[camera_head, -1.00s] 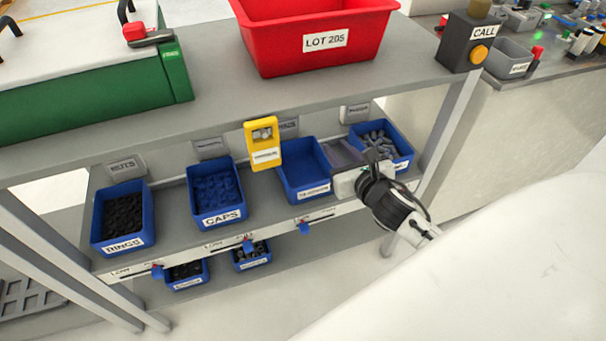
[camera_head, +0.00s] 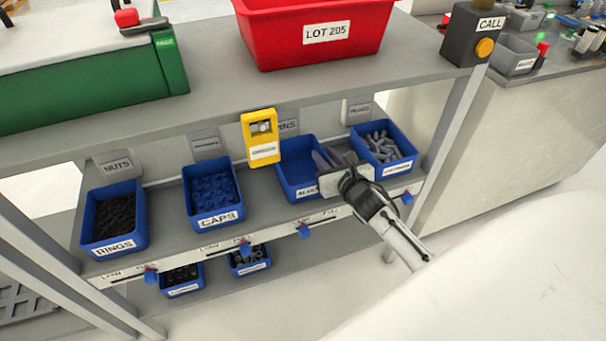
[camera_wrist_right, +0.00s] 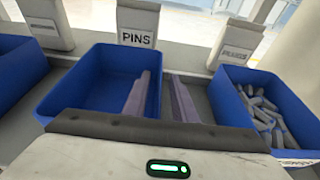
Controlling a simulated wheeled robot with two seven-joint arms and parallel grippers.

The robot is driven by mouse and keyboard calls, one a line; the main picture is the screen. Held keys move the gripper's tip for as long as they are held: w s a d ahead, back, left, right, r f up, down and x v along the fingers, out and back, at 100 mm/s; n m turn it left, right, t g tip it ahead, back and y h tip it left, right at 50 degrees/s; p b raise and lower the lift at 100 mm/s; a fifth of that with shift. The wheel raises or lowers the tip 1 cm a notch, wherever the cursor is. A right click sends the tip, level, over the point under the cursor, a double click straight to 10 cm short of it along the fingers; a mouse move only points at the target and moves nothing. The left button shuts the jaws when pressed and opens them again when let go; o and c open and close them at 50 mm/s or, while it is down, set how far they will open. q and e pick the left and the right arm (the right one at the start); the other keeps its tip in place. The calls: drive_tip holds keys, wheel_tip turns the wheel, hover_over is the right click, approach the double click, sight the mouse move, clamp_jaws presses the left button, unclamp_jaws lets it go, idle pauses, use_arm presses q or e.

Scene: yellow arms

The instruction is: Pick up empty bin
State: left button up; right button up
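The empty blue bin (camera_head: 296,176) stands on the middle shelf, between the caps bin and a bin of grey parts. Its bare floor shows in the right wrist view (camera_wrist_right: 98,85), in front of a tag reading PINS (camera_wrist_right: 137,37). My right gripper (camera_head: 332,157) is open and empty at the bin's right side. In the right wrist view its fingers (camera_wrist_right: 160,98) lie either side of the bin's right wall, one over the inside and one over the gap. I cannot tell whether they touch the wall. My left gripper is not in view.
The bin of grey parts (camera_head: 384,170) stands close on the right. The caps bin (camera_head: 213,192) and rings bin (camera_head: 114,217) stand on the left. A yellow device (camera_head: 262,137) hangs at the upper shelf's edge, near the empty bin. A red bin (camera_head: 312,52) stands above.

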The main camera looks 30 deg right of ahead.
drive_tip(key=shift+f, duration=0.1)
clamp_jaws()
